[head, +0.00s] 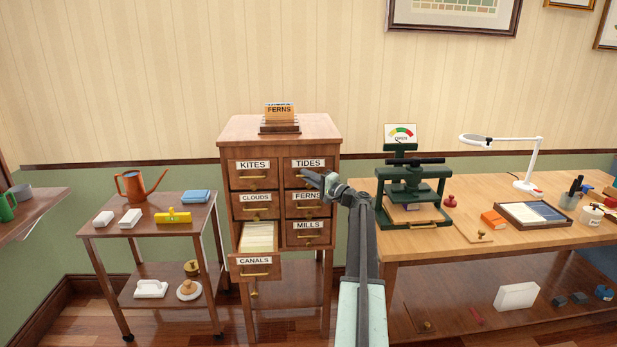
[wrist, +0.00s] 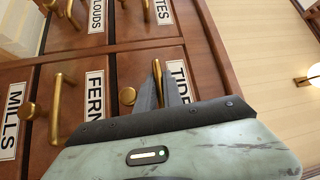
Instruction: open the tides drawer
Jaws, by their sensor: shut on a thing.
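The tides drawer (head: 309,167) is at the top right of the wooden card cabinet (head: 280,128), and its front looks flush with the cabinet. Its label (wrist: 178,78) shows partly in the wrist view, cut off by my gripper. My gripper (head: 311,179) reaches the tides drawer front from the lower right. In the wrist view my gripper (wrist: 160,88) has its fingers closed on the brass handle (wrist: 157,72) of this drawer. The fingers hide part of the handle.
The canals drawer (head: 255,267) at the bottom left stands open, with cards in it. The kites, clouds, ferns and mills drawers look shut. A card box (head: 279,113) sits on the cabinet. A trolley (head: 150,226) stands left, a workbench (head: 470,240) with a green press (head: 412,190) right.

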